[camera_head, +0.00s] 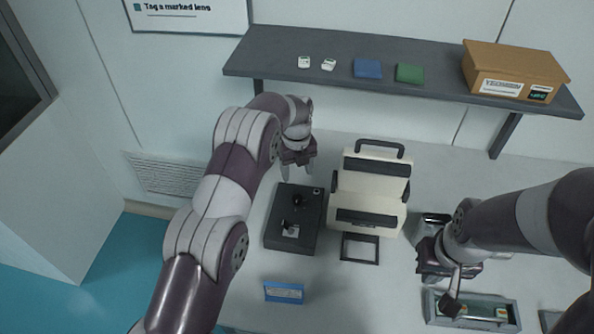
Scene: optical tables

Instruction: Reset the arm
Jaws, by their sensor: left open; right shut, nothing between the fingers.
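My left arm reaches up from the bottom left, and its gripper (298,172) is open and empty above the table, just behind the black box (276,232) with small fittings on top. My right arm comes in from the right. Its gripper (452,303) points down over the left end of a grey tray (474,322). A small dark block shows at its tip, and I cannot tell whether it touches the tray. The gripper partly hides the tray and a metallic item behind it.
A cream case (370,190) with black handles stands mid-table. A blue label block (284,292) lies at the front. A wall shelf (430,88) holds two small white pieces, a blue pad (368,68), a green pad (410,73) and a cardboard box (510,70).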

